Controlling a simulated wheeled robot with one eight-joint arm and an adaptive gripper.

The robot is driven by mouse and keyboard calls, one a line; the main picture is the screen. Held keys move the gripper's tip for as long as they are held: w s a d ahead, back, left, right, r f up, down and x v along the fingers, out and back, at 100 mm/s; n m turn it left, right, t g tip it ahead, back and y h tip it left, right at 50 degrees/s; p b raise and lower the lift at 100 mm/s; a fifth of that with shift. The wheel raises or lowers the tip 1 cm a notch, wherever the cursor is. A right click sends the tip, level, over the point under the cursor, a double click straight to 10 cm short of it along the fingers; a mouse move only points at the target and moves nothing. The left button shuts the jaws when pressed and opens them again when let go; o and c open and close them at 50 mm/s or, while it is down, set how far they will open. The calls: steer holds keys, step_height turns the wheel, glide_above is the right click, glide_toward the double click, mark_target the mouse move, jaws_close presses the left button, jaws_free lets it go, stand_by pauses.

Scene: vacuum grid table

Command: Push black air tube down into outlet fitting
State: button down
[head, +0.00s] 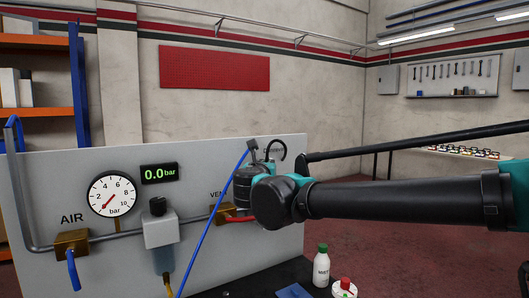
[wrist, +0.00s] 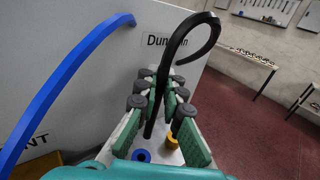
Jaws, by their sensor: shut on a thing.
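My gripper (wrist: 160,88) is shut on the black air tube (wrist: 178,42) in the wrist view. The tube's upper part curls into a hook to the right above the fingers, and its straight part runs down between the green pads. A blue-ringed fitting (wrist: 141,156) and a brass fitting (wrist: 171,142) show below, near the tube's lower end. I cannot tell which is the outlet, or whether the tube touches either. In the head view the tube's curl (head: 276,145) shows above my gripper (head: 258,153); my arm hides the fittings there.
A blue tube (head: 213,228) slants past the grey panel (head: 110,155), left of my gripper. The panel carries a gauge (head: 112,195), a 0.0 bar display (head: 159,173) and a red-handled valve (head: 233,218). A white bottle (head: 321,266) stands on the dark table at front right.

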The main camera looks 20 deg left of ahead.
steer(key=shift+s+f, duration=0.1)
stand_by(0.3)
steer(key=shift+f, duration=1.9)
steer(key=shift+f, duration=1.55)
stand_by(2.0)
steer(key=c, duration=1.6)
jaws_free()
